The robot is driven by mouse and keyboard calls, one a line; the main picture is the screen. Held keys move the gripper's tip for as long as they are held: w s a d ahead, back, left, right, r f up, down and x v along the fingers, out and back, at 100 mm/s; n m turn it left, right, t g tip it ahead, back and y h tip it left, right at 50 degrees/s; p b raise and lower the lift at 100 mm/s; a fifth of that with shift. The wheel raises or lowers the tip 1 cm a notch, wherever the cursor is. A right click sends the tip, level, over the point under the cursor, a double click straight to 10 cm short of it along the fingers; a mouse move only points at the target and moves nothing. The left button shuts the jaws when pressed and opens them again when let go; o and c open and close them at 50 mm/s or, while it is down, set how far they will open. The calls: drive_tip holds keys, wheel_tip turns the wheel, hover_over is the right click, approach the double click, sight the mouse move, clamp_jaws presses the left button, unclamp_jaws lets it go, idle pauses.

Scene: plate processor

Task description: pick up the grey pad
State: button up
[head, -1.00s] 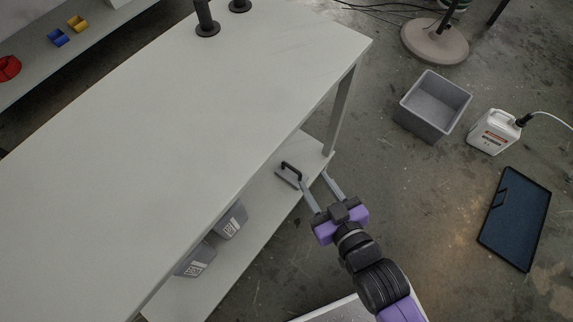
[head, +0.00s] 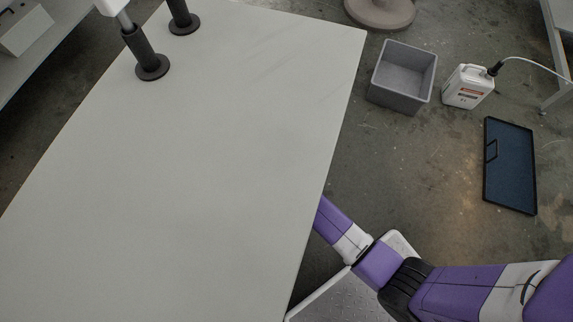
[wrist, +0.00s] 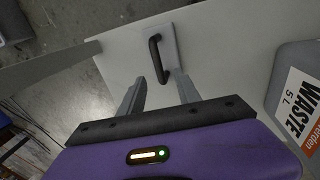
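The grey pad (wrist: 170,45) lies on the white lower shelf (wrist: 222,50) in the wrist view. Its black bar handle (wrist: 156,58) points toward my gripper. My gripper (wrist: 159,78) is open, with one grey finger on each side of the near end of the handle in the picture. I cannot tell whether the fingers are level with the handle or above it. Nothing is held. In the head view the tabletop hides both the pad and my gripper.
The white tabletop (head: 220,150) overhangs the shelf. A grey waste container (wrist: 300,95) stands close on the right in the wrist view. On the floor are a grey bin (head: 402,75), a white canister (head: 466,88) and a blue panel (head: 510,165).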

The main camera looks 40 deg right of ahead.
drive_tip(key=b+x, duration=0.1)
drive_tip(key=x, duration=0.1)
drive_tip(key=b+x, duration=0.1)
drive_tip(key=x, duration=0.2)
drive_tip(key=b+x, duration=0.2)
drive_tip(key=x, duration=0.1)
drive_tip(key=shift+s+d, duration=0.3)
drive_tip(key=shift+s, duration=0.05)
drive_tip(key=shift+r, duration=0.1)
clamp_jaws()
idle(1.0)
